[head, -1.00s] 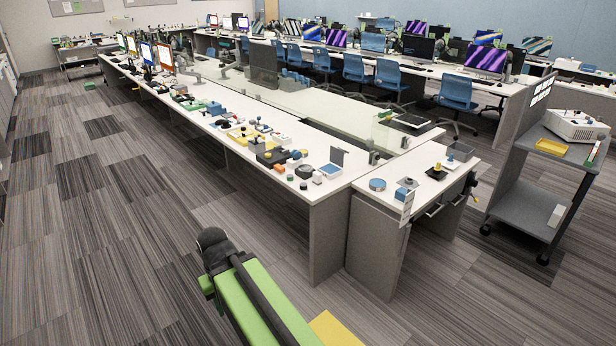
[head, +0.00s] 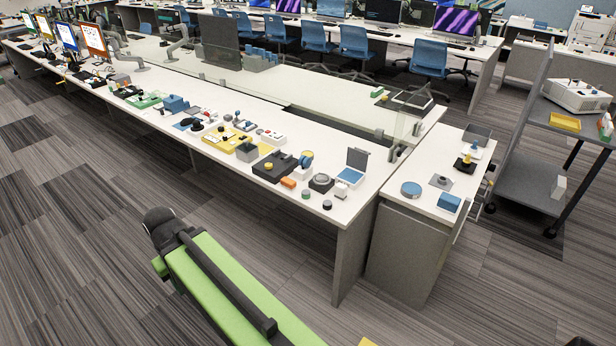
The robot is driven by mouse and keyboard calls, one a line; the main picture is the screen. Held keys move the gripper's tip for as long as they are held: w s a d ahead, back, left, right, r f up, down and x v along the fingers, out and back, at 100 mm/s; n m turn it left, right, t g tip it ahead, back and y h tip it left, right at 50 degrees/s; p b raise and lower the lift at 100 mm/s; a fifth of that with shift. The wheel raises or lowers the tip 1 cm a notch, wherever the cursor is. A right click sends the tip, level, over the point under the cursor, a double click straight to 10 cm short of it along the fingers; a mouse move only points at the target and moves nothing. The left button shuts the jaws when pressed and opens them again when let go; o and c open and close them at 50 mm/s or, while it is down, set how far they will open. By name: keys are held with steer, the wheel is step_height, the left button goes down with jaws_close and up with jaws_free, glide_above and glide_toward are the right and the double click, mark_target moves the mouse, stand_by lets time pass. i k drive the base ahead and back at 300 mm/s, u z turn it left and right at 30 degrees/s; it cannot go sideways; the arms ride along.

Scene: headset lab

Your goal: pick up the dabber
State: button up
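I cannot tell for certain which object is the dabber. Small knobbed items stand on the white-topped side cabinet (head: 408,210): a black-based piece with a yellow part (head: 465,163) and a grey square plate with a dark knob (head: 441,181). More small knobbed items lie on the near end of the long bench, such as a dark box with a yellow button (head: 272,166). My green arm link with its dark rounded end is at the lower left, over the floor and apart from the bench. My gripper's fingers are not in view.
A blue block (head: 449,202) and a round blue-topped tin (head: 411,189) stand on the cabinet. The long bench (head: 341,212) is crowded with small items. A grey cart (head: 522,182) stands at the right. Carpet (head: 75,260) is clear at the left.

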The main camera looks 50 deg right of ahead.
mark_target(340, 191)
steer(key=z, duration=0.05)
steer(key=i, duration=1.75)
steer(key=z, duration=2.35)
steer(key=i, duration=0.5)
steer(key=u, duration=1.4)
